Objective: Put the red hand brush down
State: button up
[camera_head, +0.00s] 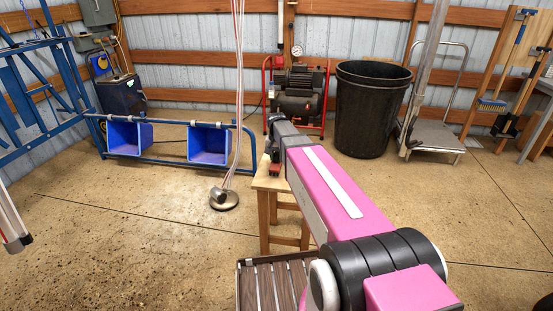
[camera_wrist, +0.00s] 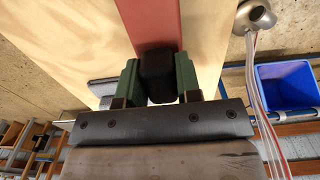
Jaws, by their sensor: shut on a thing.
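The red hand brush (camera_wrist: 151,22) shows in the wrist view as a red strip running up from between my fingers, with a dark block at its near end. My gripper (camera_wrist: 158,76) is shut on it with its two green fingers. The pale wooden stool (camera_wrist: 208,28) lies behind the brush in the wrist view. In the head view my gripper (camera_head: 273,151) is over the far left part of the stool top (camera_head: 264,183), and a small bit of red (camera_head: 276,169) shows under it. I cannot tell whether the brush touches the stool. Most of the brush is hidden.
A grey object (camera_wrist: 103,88) lies by the stool's edge in the wrist view. A metal weight with hanging cables (camera_head: 224,198) is left of the stool. Blue bins (camera_head: 208,145), a compressor (camera_head: 297,94) and a black barrel (camera_head: 371,110) stand behind. A slatted surface (camera_head: 262,285) is in front.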

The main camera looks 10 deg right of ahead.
aim_at(277, 154)
jog(key=shift+f, duration=0.45)
jog(key=shift+f, duration=0.1)
jog(key=o, duration=0.8)
jog(key=shift+o, duration=0.2)
notch_tip(277, 154, up, 12)
jog(key=shift+f, duration=0.1)
jog(key=shift+s, duration=0.15)
jog(key=shift+n, duration=0.7)
jog(key=s+f, duration=0.2)
jog(key=s, duration=0.1)
jog(key=s+d+f, duration=0.1)
jog(key=s+f, duration=0.2)
jog(key=s+d+f, duration=0.1)
jog(key=s+f, duration=0.2)
jog(key=s, duration=0.1)
jog(key=shift+f, duration=0.15)
jog(key=s+d+f+n, duration=0.2)
jog(key=s+f, duration=0.6)
jog(key=s, duration=0.5)
jog(key=shift+s+f, duration=0.15)
jog(key=shift+f, duration=0.15)
